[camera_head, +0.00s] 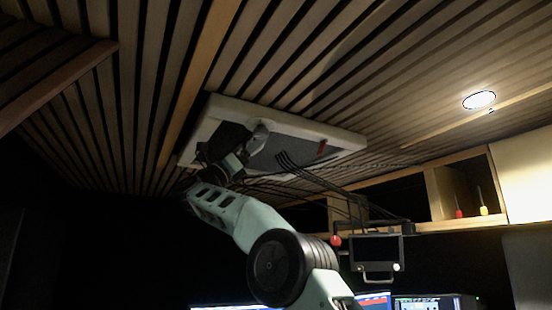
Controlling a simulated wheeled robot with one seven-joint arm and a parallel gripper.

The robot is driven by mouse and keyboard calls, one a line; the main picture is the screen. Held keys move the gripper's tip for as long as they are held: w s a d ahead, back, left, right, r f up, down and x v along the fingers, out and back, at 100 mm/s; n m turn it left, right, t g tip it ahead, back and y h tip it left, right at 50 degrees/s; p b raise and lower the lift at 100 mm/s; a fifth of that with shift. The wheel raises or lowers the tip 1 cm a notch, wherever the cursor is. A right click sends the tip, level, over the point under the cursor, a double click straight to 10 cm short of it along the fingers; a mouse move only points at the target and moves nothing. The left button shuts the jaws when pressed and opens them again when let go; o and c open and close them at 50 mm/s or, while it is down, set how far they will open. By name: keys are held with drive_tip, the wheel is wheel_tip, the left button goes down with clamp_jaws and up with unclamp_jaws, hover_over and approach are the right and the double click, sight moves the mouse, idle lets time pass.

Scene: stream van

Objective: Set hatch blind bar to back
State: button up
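The roof hatch (348,135) is a pale-framed rectangle in the slatted ceiling, at the upper middle of the head view. Its inside shows a dark grey panel (295,146) with a small red mark (321,147) near the right end. I cannot clearly make out the blind bar against this panel. My gripper (258,138) is up at the left part of the hatch, in front of the panel. My own arm and shadow cover the hatch's left part. The fingers are too small and dark to show whether they are open or touch anything.
Black cables (310,175) hang below the hatch towards a dark boxy device (379,252) with a handle. A wooden shelf (462,190) with red and yellow items stands at the right. Lit screens (425,303) are at the bottom. A round lamp (479,100) is in the ceiling.

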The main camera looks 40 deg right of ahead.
drive_tip(key=shift+g, duration=0.3)
drive_tip(key=a, duration=0.3)
drive_tip(key=w+a+p, duration=0.1)
drive_tip(key=a, duration=0.2)
drive_tip(key=w+a+p, duration=0.1)
drive_tip(key=a, duration=0.2)
drive_tip(key=shift+w, duration=0.1)
drive_tip(key=shift+a, duration=0.1)
drive_tip(key=o, duration=1.2)
drive_tip(key=shift+o, duration=0.4)
drive_tip(key=shift+a, duration=0.2)
drive_tip(key=shift+d, duration=0.15)
drive_tip(key=b+v, duration=0.3)
drive_tip(key=v, duration=1.4)
drive_tip(key=shift+a, duration=0.3)
drive_tip(key=shift+f, duration=0.15)
